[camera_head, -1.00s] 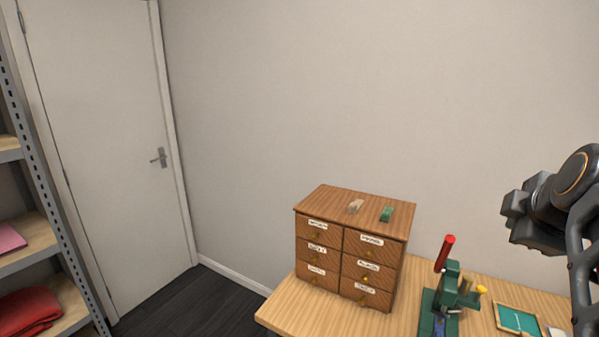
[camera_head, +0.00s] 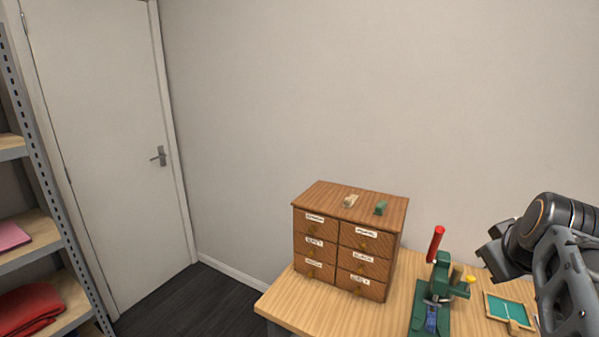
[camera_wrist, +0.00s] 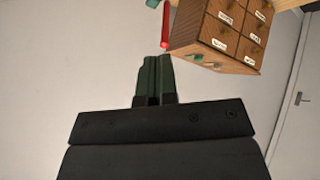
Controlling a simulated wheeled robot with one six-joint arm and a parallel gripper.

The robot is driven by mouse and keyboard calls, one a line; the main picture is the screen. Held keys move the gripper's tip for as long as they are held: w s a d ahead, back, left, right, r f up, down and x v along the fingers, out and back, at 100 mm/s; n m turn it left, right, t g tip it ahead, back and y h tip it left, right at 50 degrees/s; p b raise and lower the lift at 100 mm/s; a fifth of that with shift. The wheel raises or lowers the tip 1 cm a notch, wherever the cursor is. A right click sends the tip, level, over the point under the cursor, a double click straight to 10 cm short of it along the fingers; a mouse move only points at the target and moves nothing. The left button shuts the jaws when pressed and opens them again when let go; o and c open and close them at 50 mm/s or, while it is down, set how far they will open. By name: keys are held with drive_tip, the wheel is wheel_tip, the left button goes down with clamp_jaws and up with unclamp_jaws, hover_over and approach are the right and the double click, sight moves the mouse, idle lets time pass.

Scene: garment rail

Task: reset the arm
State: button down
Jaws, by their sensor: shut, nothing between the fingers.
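My gripper (camera_wrist: 157,78) shows in the wrist view with its two dark green fingers together and nothing between them. The wrist view is turned over, with the drawer cabinet at the top. In the head view my arm is at the right edge, raised over the right part of the wooden table (camera_head: 285,305). My fingertips cannot be made out there. My gripper is apart from everything on the table.
A wooden drawer cabinet (camera_head: 322,230) with labelled drawers stands on the table, two small clips on top. A green press with a red handle (camera_head: 437,245) and a green tray (camera_head: 508,309) are to its right. A metal shelf (camera_head: 45,155) and a door (camera_head: 100,130) are at left.

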drive_tip(key=s+a+f+g+y, duration=0.1)
drive_tip(key=a+f+g, duration=0.1)
drive_tip(key=a+f, duration=0.7)
drive_tip(key=s+a+f+m+g+y, duration=0.1)
drive_tip(key=s+a+f+g+y, duration=0.1)
drive_tip(key=a+f, duration=0.7)
wheel_tip(320, 180, down, 2)
drive_tip(key=shift+s+f+y+b, duration=0.15)
drive_tip(key=shift+y+b, duration=0.15)
drive_tip(key=shift+m, duration=0.3)
